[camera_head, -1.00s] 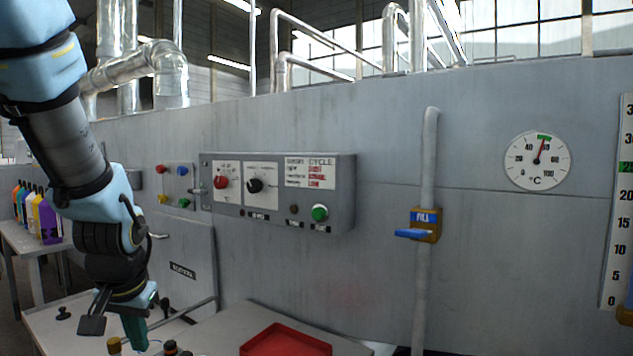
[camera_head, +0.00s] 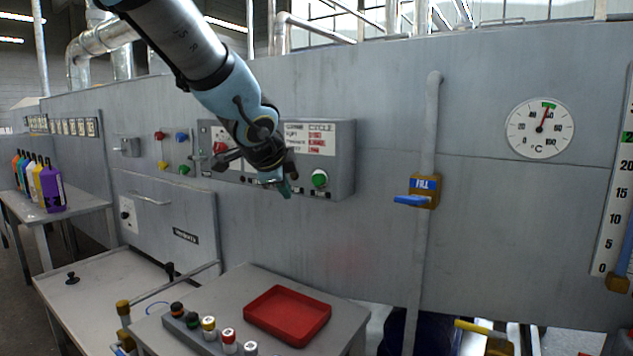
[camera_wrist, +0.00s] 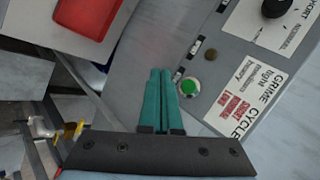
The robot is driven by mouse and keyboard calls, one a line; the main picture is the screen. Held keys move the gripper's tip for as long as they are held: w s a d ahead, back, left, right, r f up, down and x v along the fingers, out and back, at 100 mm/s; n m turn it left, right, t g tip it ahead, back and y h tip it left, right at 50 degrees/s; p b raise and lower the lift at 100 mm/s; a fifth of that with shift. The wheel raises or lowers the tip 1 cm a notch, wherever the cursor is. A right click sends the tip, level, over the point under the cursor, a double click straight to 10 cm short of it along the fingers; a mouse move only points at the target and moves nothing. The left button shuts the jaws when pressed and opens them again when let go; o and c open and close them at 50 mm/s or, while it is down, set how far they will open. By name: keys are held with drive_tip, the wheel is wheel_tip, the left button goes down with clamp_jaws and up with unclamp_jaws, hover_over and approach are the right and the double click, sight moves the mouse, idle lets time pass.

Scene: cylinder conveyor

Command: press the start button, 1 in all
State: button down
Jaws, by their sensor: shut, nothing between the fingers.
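The start button is most likely the green round button (camera_head: 320,178) low on the right of the grey control box (camera_head: 344,160); its label is too small to read. The green button (camera_wrist: 189,87) also shows in the wrist view, just right of the fingertips. My gripper (camera_head: 286,190) is in front of the lower part of the box, left of the green button in the head view. Its teal fingers (camera_wrist: 160,72) are shut together and empty. They appear apart from the button, though the depth gap is hard to judge. My arm hides part of the box's dials.
A red tray (camera_head: 288,315) and several small capped cylinders (camera_head: 208,326) are on the grey table below. A pipe with a blue FILL lever (camera_head: 412,201) stands right of the box. The wall between box and pipe is clear.

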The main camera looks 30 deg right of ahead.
approach(316, 185)
drive_tip(key=shift+w+d+f, duration=0.2)
drive_tip(key=shift+w+f, duration=0.3)
drive_tip(key=shift+f, duration=0.2)
drive_tip(key=shift+w+d+f, duration=0.25)
drive_tip(key=shift+w+f, duration=0.3)
drive_tip(key=shift+f, duration=0.2)
drive_tip(key=shift+w+d+f, duration=0.2)
drive_tip(key=shift+w+f, duration=0.3)
drive_tip(key=shift+f, duration=0.2)
drive_tip(key=shift+w+d, duration=0.1)
idle(0.6)
drive_tip(key=shift+w+d, duration=0.1)
drive_tip(key=shift+d, duration=0.2)
drive_tip(key=shift+w+d, duration=0.25)
drive_tip(key=shift+d, duration=0.15)
idle(0.8)
drive_tip(key=shift+a, duration=0.1)
drive_tip(key=shift+s+a+b, duration=0.35)
drive_tip(key=shift+s+a, duration=0.1)
drive_tip(key=shift+a, duration=0.25)
drive_tip(key=shift+s+a, duration=0.4)
drive_tip(key=shift+a, duration=0.35)
drive_tip(key=shift+s+a, duration=0.4)
drive_tip(key=shift+a, duration=0.3)
drive_tip(key=shift+s+a, duration=0.4)
drive_tip(key=shift+a, duration=0.35)
